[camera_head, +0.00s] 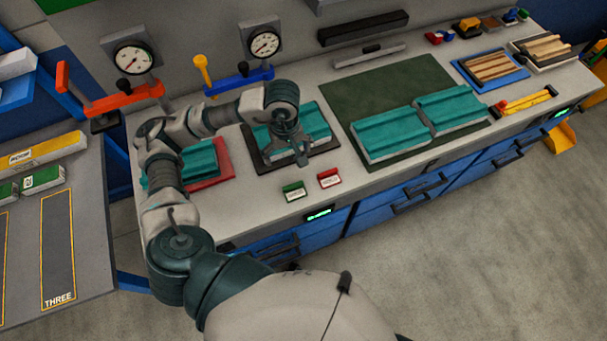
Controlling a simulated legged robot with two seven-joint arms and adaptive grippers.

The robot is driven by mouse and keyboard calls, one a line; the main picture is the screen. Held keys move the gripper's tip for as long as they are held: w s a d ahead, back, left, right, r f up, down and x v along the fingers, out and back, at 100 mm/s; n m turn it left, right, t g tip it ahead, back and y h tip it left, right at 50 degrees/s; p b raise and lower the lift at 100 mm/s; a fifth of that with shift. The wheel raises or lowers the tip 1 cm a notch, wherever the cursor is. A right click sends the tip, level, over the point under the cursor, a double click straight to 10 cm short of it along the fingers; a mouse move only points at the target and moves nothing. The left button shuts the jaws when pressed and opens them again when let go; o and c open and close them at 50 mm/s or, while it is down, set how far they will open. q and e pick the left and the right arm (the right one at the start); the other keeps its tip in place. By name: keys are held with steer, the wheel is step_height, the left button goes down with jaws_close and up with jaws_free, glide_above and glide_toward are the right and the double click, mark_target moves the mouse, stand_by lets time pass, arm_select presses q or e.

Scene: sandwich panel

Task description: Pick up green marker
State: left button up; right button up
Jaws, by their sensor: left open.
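A small green block with a white label (293,191), which looks like the green marker, stands near the front edge of the grey workbench (250,205). A similar red block (329,179) stands just to its right. My left gripper (301,157) points down above the front part of a dark plate, behind the green block and apart from it. The gripper is open, with nothing seen between its fingers. My right gripper is out of view.
Teal panels lie on a red plate (226,165), a dark plate (266,162) and a green mat (372,90). Two gauges (132,58) and orange and blue levers stand behind. A side table (90,240) at left holds more labelled blocks. Bench space around the green block is clear.

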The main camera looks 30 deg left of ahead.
arm_select(q)
glide_toward(293, 185)
steer(key=a+f, duration=0.1)
steer(key=a, duration=0.1)
steer(key=f, duration=0.2)
steer(key=d+f+p, duration=0.1)
steer(key=f, duration=0.1)
steer(key=shift+w+d, duration=0.1)
steer(key=f, duration=0.2)
steer(key=f+p, duration=0.1)
steer(key=f, duration=0.1)
steer(key=shift+d+f, duration=0.2)
steer(key=shift+f, duration=0.25)
steer(key=shift+c, duration=1.4)
steer(key=shift+d, duration=0.15)
steer(key=c, duration=0.8)
steer(key=shift+c, duration=0.6)
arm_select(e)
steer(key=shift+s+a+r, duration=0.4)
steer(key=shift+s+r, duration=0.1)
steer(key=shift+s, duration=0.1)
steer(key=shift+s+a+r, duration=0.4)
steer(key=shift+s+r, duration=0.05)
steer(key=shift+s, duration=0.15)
